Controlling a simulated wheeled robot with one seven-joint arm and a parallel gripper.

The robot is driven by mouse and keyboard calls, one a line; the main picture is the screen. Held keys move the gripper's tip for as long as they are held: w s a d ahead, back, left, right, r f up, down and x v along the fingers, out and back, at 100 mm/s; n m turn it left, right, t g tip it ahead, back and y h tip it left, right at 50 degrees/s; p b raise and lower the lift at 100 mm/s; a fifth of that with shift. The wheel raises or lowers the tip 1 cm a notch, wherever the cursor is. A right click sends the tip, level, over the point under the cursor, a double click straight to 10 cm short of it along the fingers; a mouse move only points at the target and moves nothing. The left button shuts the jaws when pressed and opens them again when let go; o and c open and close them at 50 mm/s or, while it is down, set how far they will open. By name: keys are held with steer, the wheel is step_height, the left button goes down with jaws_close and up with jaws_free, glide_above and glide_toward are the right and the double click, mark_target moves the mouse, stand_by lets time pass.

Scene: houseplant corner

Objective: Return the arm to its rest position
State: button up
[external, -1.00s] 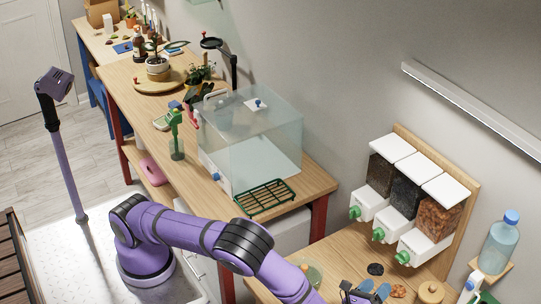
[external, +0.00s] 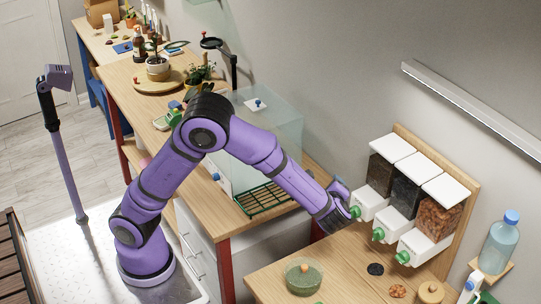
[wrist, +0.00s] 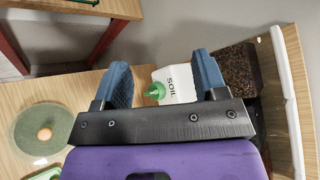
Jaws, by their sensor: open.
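My purple arm is bent with its elbow high in the external view. My gripper (external: 340,196) is at the left end of the dispenser row, near the leftmost dispenser (external: 369,203) and its green knob. In the wrist view my gripper (wrist: 162,78) has its two blue fingers spread with nothing held. The white dispenser front marked SOIL (wrist: 178,86) and its green knob (wrist: 155,91) show in the gap between the fingers. I cannot tell how far the fingers are from it. The fingertips are partly hidden in the external view.
A round green-tinted glass bowl (external: 304,278) stands on the wooden bench below my forearm. A clear box (external: 272,150) and a green rack (external: 264,199) sit behind the arm. A water bottle (external: 501,240) stands at right.

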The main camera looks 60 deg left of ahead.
steer(key=s+a+r+n+g+h, duration=0.3)
steer(key=s+a+r+n, duration=0.15)
steer(key=s+a, duration=0.35)
steer(key=s+a+r+n+g+h, duration=0.25)
steer(key=s+a+r, duration=0.25)
steer(key=a, duration=0.6)
steer(key=s+a+r+n+t+h, duration=0.1)
steer(key=s+n+h, duration=0.2)
steer(key=s, duration=0.6)
steer(key=s+a+r+n+t+h, duration=0.1)
steer(key=s+a+r+n+h, duration=0.1)
steer(key=s, duration=0.8)
steer(key=n+h, duration=0.1)
steer(key=n, duration=0.1)
steer(key=shift+s+r+n, duration=0.15)
steer(key=shift+r+n, duration=0.05)
steer(key=shift+n, duration=0.1)
steer(key=shift+t, duration=0.25)
